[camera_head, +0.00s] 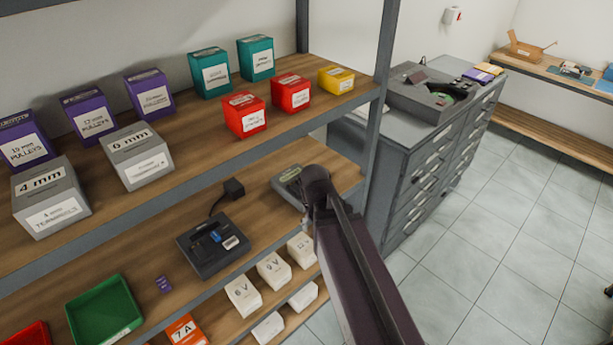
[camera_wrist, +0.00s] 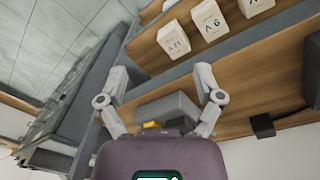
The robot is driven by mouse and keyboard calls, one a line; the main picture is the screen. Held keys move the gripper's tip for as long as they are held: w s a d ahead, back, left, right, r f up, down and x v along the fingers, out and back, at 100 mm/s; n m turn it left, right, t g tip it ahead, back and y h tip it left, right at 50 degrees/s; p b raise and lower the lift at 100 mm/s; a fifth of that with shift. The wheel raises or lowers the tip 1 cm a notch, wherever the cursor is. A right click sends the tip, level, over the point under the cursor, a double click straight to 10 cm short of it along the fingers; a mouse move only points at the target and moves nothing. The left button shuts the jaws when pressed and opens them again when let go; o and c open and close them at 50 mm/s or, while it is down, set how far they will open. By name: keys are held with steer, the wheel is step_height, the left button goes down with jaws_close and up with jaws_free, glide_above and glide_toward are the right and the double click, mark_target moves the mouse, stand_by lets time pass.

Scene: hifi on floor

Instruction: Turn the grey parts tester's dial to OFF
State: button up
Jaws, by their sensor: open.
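The grey tester (camera_head: 287,181) appears to be the grey box on the middle shelf, partly covered by my arm in the head view. In the wrist view a grey box (camera_wrist: 168,108), likely the same one, lies between and beyond my fingers. A small yellow part (camera_wrist: 151,125) shows at its near side, partly hidden by my gripper's body. I cannot make out the dial, its pointer or its markings. My gripper (camera_wrist: 160,73) is open and empty, with its two fingers spread wide. In the head view its fingers are hidden behind my arm.
A dark device (camera_head: 212,244) and a black adapter (camera_head: 233,188) stand left of the grey box. White boxes (camera_head: 273,268) line the shelf below. Red boxes (camera_head: 292,93) stand on the shelf above. A grey post (camera_head: 377,95) rises right of the box.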

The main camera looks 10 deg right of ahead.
steer(key=w+a+r+m+t+h, duration=0.1)
steer(key=w+r+m+t+h, duration=0.1)
steer(key=w, duration=0.4)
steer(key=w+a+r+m+t+h, duration=0.1)
steer(key=w+a+r+m+h, duration=0.1)
steer(key=w, duration=0.4)
steer(key=w+a+r+m+t+h+p, duration=0.1)
steer(key=w+a+r+m+t, duration=0.1)
steer(key=w+m, duration=0.2)
steer(key=shift+w+r+m+t+h, duration=0.3)
steer(key=shift+w+h, duration=0.1)
steer(key=shift+w, duration=0.7)
steer(key=shift+f, duration=0.15)
steer(key=b+x, duration=0.9)
steer(key=x, duration=0.4)
steer(key=shift+w+d+f+b, duration=0.15)
steer(key=shift+f+b, duration=0.05)
steer(key=shift+b, duration=0.15)
steer(key=c, duration=1.2)
